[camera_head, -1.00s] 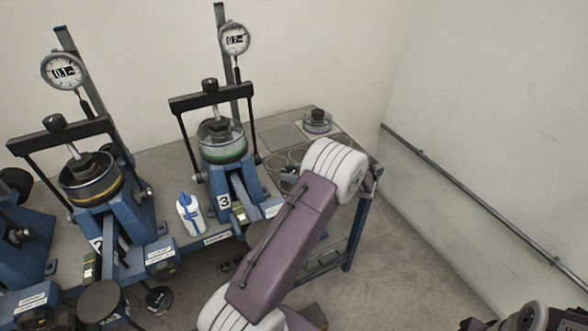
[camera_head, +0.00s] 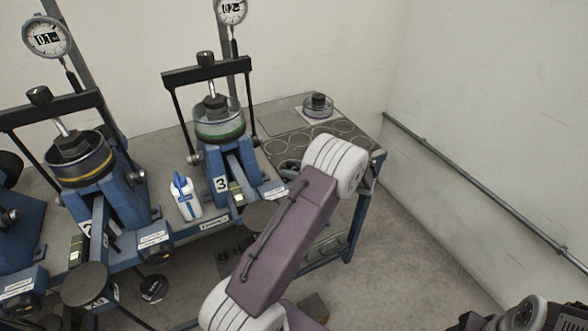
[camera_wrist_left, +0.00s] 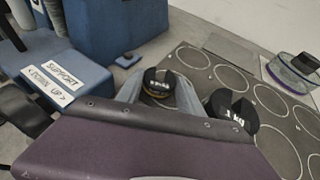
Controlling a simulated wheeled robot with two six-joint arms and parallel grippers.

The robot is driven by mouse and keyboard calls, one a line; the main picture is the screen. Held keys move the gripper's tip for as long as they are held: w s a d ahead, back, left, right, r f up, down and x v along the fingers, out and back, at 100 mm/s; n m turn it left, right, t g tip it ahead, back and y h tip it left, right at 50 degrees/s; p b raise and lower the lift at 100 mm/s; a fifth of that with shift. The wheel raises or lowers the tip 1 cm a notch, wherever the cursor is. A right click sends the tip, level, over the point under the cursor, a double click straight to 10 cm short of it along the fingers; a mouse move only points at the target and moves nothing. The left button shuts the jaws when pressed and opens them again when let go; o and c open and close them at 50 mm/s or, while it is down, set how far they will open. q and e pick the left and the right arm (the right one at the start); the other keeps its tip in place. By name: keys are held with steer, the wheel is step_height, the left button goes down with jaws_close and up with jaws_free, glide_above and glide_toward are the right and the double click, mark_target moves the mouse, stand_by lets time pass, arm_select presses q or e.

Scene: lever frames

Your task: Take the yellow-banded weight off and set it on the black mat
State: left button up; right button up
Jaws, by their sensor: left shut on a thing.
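In the left wrist view my left gripper (camera_wrist_left: 159,92) is shut on a small round black weight (camera_wrist_left: 156,78) with a thin yellow-orange band. The dark mat (camera_wrist_left: 213,76) with white circle outlines lies below and beyond it; I cannot tell whether the weight touches it. In the head view the same mat (camera_head: 352,130) lies at the bench's right end. My left gripper (camera_head: 289,168) is mostly hidden by my arm there, beside the mat's near-left part. My right gripper is not in view.
A larger black weight (camera_wrist_left: 232,110) stands close right of my fingers. A clear dish (camera_head: 318,106) sits behind the mat. Lever frame 3 (camera_head: 218,150) and a white-blue bottle (camera_head: 185,197) stand left. Several mat circles are empty.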

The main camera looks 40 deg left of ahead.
arm_select(q)
steer(key=shift+f, duration=0.4)
stand_by(0.3)
steer(key=o, duration=1.4)
steer(key=shift+o, duration=0.2)
steer(key=shift+d, duration=0.1)
steer(key=v, duration=0.9)
steer(key=shift+s, duration=0.1)
steer(key=shift+f, duration=0.1)
